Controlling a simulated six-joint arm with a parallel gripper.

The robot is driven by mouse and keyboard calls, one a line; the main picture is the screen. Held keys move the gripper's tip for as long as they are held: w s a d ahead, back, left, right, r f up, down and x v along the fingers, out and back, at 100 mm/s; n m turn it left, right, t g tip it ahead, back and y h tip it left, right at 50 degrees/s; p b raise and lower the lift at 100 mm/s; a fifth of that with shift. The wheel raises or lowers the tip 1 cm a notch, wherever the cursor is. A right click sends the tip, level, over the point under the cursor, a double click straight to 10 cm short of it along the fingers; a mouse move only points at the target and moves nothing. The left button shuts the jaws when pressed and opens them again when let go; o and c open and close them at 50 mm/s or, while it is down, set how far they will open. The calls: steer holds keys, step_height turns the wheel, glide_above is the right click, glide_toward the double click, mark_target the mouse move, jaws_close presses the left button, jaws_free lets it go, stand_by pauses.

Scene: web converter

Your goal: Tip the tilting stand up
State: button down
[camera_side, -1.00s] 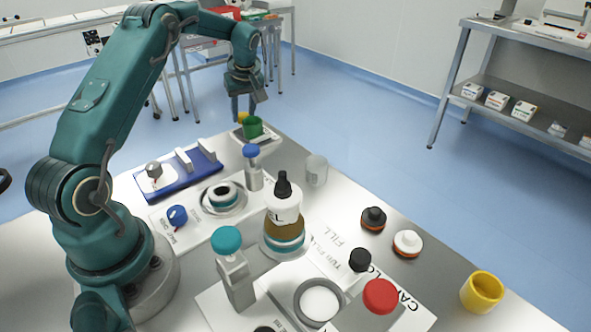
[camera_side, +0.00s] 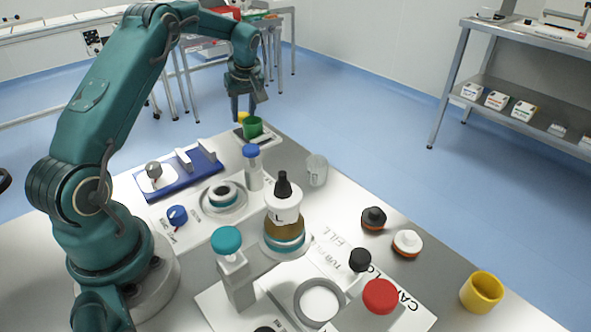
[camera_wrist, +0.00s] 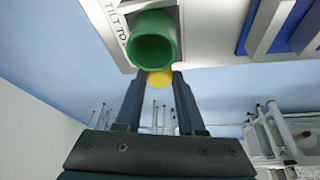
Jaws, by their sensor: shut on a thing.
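The tilting stand (camera_side: 238,134) is at the far end of the bench in the side view, and a white plate lettered "TILT TO" (camera_wrist: 112,22) shows at the top of the wrist view. A green cup (camera_side: 253,127) is on it; in the wrist view the cup's open mouth (camera_wrist: 152,50) faces the camera. A yellow part (camera_wrist: 160,76) is behind the cup, between my fingertips; it also shows in the side view (camera_side: 242,117). My gripper (camera_wrist: 159,85) is shut on this yellow part, fingers pointing down. The fingers partly cover it.
A blue rack (camera_side: 185,178) lies left of the stand. A blue-capped vial (camera_side: 252,152) and a clear cup (camera_side: 316,170) stand nearer the camera. A dropper bottle (camera_side: 283,203) is mid-bench. A yellow cup (camera_side: 482,292) stands at the right edge. The bench edge is just beyond the stand.

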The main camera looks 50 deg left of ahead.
mark_target(245, 115)
steer(key=shift+s+d+r+y, duration=0.1)
steer(key=shift+d+r+y, duration=0.5)
steer(key=shift+y, duration=0.5)
steer(key=shift+d+r+y, duration=0.4)
steer(key=shift+d+y, duration=0.35)
steer(key=shift+y, duration=0.35)
steer(key=c, duration=0.5)
jaws_free()
steer(key=shift+r, duration=0.1)
steer(key=shift+v, duration=2.5)
